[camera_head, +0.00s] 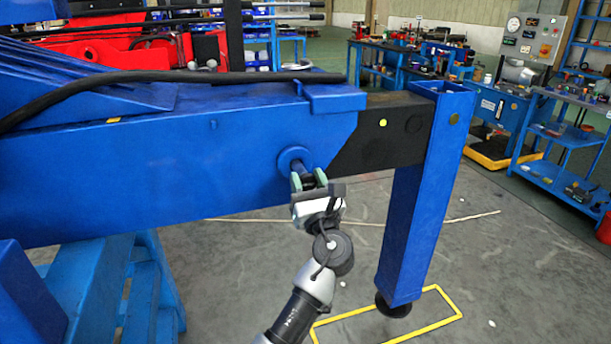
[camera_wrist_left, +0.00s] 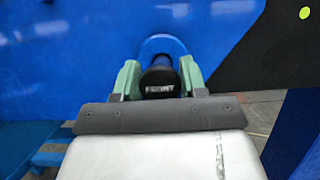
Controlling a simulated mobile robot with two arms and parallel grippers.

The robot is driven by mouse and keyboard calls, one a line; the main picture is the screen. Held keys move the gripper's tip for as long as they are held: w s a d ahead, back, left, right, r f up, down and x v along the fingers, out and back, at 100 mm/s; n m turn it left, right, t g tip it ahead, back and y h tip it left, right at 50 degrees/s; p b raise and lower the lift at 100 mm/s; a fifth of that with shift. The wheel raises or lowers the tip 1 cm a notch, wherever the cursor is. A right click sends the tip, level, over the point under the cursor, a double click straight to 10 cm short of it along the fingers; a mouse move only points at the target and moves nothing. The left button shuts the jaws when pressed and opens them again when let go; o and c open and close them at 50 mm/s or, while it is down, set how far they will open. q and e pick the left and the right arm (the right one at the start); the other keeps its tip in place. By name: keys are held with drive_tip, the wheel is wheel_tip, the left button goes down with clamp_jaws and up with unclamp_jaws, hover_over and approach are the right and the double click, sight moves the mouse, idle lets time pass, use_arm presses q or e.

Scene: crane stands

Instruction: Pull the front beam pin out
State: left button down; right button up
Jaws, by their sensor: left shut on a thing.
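The front beam pin (camera_wrist_left: 159,80) shows in the left wrist view as a dark round end marked "FRONT", in front of a round blue boss on the blue beam. In the head view the boss (camera_head: 293,158) sits near the beam's lower right end, and the pin is mostly hidden by the gripper. My left gripper (camera_head: 309,181) is shut on the pin, with its green fingers on either side of it; they also show in the left wrist view (camera_wrist_left: 158,82). How deep the pin sits in the boss cannot be told. My right gripper is not in view.
The blue beam (camera_head: 220,150) spans the left. A black inner beam (camera_head: 385,130) joins it to a blue upright leg (camera_head: 425,200) over a yellow floor outline (camera_head: 440,323). A blue step stand (camera_head: 120,285) is at lower left. Open grey floor lies below the beam.

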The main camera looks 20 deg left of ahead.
use_arm(q)
drive_tip(key=shift+d+f, duration=0.1)
drive_tip(key=shift+f, duration=0.15)
drive_tip(key=c, duration=0.9)
unclamp_jaws()
drive_tip(key=shift+o, duration=1.3)
drive_tip(key=shift+s+r, duration=0.2)
